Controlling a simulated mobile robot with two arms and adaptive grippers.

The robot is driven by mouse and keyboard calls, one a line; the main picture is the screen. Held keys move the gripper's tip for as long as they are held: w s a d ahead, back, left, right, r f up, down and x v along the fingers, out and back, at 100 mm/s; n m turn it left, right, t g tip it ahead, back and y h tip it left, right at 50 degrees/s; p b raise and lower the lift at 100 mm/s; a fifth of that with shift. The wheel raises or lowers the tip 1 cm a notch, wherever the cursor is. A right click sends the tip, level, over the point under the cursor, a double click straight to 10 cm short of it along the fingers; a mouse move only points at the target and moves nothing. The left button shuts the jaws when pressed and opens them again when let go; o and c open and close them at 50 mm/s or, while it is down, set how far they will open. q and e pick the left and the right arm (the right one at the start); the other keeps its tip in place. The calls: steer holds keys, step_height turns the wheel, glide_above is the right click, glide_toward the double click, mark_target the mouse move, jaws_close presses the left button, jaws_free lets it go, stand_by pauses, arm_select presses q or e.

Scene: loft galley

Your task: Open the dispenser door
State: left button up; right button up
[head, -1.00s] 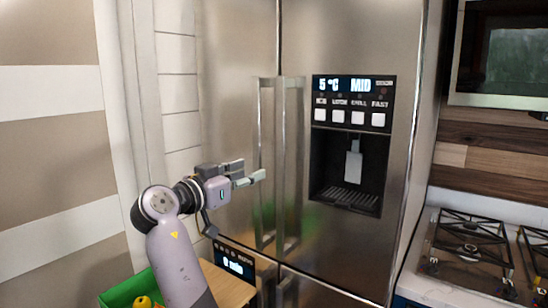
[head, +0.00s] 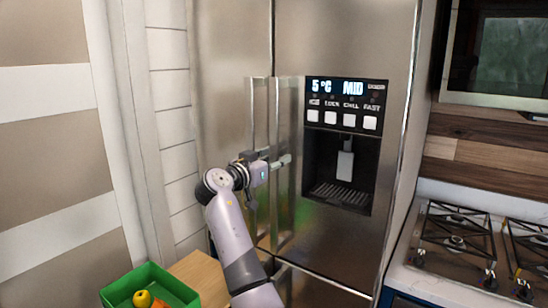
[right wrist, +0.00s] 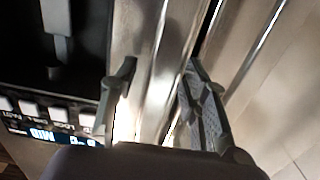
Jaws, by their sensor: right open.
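The dispenser door (head: 345,50) is the right steel fridge door, with a lit panel and a dark dispenser recess (head: 342,150). It looks shut. Its tall vertical handle (head: 288,110) stands beside the left door's handle (head: 259,110). My right gripper (head: 277,159) is open at the handle's mid height. In the right wrist view, the open gripper (right wrist: 160,80) has one finger on the dispenser side of the handle (right wrist: 150,45) and the other toward the door gap. I cannot tell whether either finger touches the handle. My left gripper is not in view.
A green crate (head: 113,297) with fruit and a wooden surface (head: 200,275) are low at the left front. A gas hob (head: 455,240) stands to the right of the fridge. A panelled wall (head: 165,100) is at the left.

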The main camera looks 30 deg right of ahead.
steer(key=shift+c, duration=0.4)
jaws_close()
stand_by(0.4)
